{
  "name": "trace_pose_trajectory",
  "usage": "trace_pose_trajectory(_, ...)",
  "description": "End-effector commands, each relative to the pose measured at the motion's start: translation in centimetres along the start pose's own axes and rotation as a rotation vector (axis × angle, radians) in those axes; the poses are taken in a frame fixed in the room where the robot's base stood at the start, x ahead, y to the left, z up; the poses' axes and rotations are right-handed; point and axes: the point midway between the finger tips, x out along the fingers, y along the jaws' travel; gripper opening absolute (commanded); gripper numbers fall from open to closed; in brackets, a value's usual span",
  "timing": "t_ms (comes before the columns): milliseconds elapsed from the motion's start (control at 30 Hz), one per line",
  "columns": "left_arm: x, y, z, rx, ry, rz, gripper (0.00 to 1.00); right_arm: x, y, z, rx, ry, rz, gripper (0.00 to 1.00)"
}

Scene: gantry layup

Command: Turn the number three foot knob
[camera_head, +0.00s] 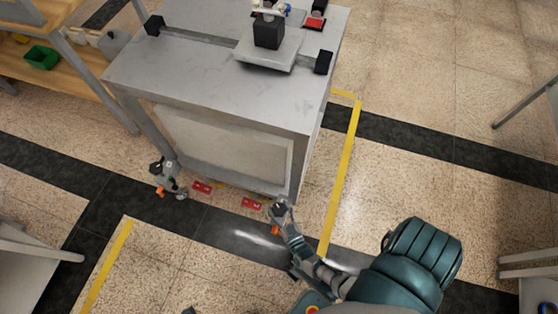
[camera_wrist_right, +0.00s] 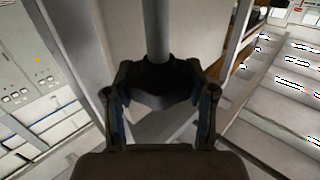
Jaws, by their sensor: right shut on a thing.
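A grey metal bench (camera_head: 215,85) stands on feet, with a caster assembly (camera_head: 167,178) with an orange tab at its front left corner. Another orange tab (camera_head: 275,230) shows at the front right corner. My right gripper (camera_head: 282,212) is low at that corner, close to the floor. In the right wrist view my right gripper (camera_wrist_right: 160,100) is shut on a dark foot knob (camera_wrist_right: 160,76) beneath a vertical grey rod (camera_wrist_right: 157,30), a finger on each side. The gripper and arm hide most of this foot in the head view. I cannot read a number on the knob. My left gripper is not in view.
Red labels (camera_head: 202,187) lie on the floor near the bench's front edge. Yellow tape (camera_head: 343,180) runs along its right side. A wooden shelf (camera_head: 70,80) with a green bin (camera_head: 41,56) stands at the left. The floor at the right is mostly clear.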

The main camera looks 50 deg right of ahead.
Motion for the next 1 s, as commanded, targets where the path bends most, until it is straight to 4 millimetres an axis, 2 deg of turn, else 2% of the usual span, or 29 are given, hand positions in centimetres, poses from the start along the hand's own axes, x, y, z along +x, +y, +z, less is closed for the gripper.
trace_pose_trajectory(33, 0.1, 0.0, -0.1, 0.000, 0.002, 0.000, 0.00, 0.5, -0.1, -0.6, 0.001, 0.016, 0.002, 0.21)
trace_pose_trajectory(267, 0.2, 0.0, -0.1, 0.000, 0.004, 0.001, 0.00, 0.5, -0.1, -0.7, 0.001, 0.017, 0.000, 0.21)
trace_pose_trajectory(300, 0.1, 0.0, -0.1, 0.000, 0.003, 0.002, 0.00, 0.5, -0.1, -0.7, 0.001, 0.017, 0.000, 0.63)
trace_pose_trajectory(367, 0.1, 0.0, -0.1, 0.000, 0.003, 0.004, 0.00, 0.5, -0.1, -0.6, 0.001, 0.015, 0.000, 0.78)
trace_pose_trajectory(400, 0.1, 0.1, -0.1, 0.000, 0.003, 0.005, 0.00, 0.4, -0.1, -0.5, 0.001, 0.013, 0.000, 0.81)
trace_pose_trajectory(767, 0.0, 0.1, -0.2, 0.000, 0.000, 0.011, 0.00, 0.2, 0.0, -0.4, 0.001, 0.006, 0.000, 0.81)
trace_pose_trajectory(867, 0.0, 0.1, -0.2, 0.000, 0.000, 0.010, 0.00, 0.1, 0.0, -1.2, 0.001, 0.005, 0.000, 0.81)
trace_pose_trajectory(1000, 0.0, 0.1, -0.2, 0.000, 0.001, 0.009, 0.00, 0.1, 0.0, -3.4, 0.002, 0.007, 0.001, 0.81)
